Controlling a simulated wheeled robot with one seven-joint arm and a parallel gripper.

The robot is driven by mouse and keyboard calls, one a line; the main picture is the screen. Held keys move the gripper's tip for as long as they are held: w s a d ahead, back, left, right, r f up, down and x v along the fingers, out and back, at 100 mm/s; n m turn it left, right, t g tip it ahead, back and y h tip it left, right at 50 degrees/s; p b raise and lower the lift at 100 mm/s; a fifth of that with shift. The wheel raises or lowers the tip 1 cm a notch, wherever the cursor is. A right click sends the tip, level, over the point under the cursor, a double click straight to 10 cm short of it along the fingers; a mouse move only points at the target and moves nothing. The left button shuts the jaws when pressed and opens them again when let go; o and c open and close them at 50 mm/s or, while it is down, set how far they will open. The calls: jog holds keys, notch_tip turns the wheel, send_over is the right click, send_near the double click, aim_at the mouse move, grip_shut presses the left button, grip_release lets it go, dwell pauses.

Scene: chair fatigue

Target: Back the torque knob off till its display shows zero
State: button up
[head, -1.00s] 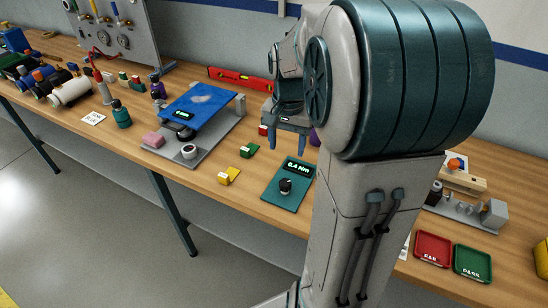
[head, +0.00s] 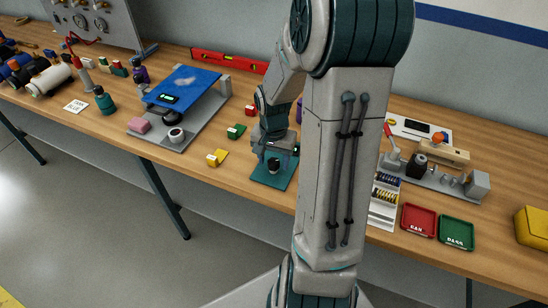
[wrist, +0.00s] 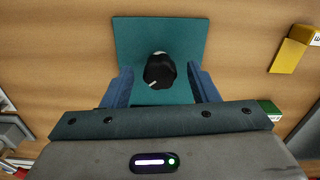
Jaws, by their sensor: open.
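The torque knob (wrist: 160,71) is black with a white pointer mark and stands on a teal plate (wrist: 130,38) on the bench. In the wrist view the pointer points toward the lower left. My gripper (wrist: 160,88) is open, with one blue finger on each side of the knob and a gap on both sides. In the head view my gripper (head: 274,160) is down over the plate (head: 262,178), and the knob (head: 273,166) shows between the fingers. The display is hidden behind my gripper, so its reading cannot be seen.
A yellow block (head: 217,157) and a green block (head: 236,131) lie left of the plate. A blue-topped fixture (head: 184,88) stands farther left. A red tray (head: 419,220) and a green tray (head: 457,232) are at the right. Bare bench surrounds the plate's near side.

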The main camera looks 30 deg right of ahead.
jog(key=c, duration=1)
jog(key=shift+n, duration=2)
jog(key=shift+w, duration=0.1)
jog(key=o, duration=1)
jog(key=shift+r, duration=0.1)
